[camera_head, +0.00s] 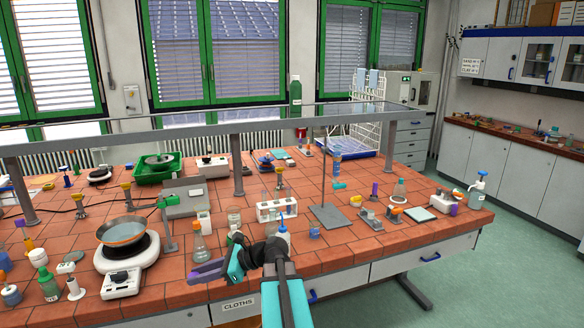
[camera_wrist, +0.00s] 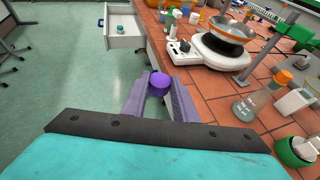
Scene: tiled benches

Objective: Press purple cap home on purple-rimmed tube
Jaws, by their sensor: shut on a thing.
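My gripper (camera_wrist: 159,92) is shut on a purple cap (camera_wrist: 158,79), which shows between the fingertips in the wrist view. In the head view my gripper (camera_head: 207,271) is at the front edge of the tiled bench, low in the middle-left, and the cap cannot be made out there. In the wrist view the fingers are over the bench edge, with the floor beyond on the left. A white rack with tubes (camera_head: 277,209) stands on the bench to the right of and behind the gripper. I cannot tell which tube has a purple rim.
A flask (camera_head: 199,248) stands close behind my gripper. A stand with a grey base (camera_head: 328,217) is right of the rack. An open drawer (camera_wrist: 124,32) shows in the wrist view.

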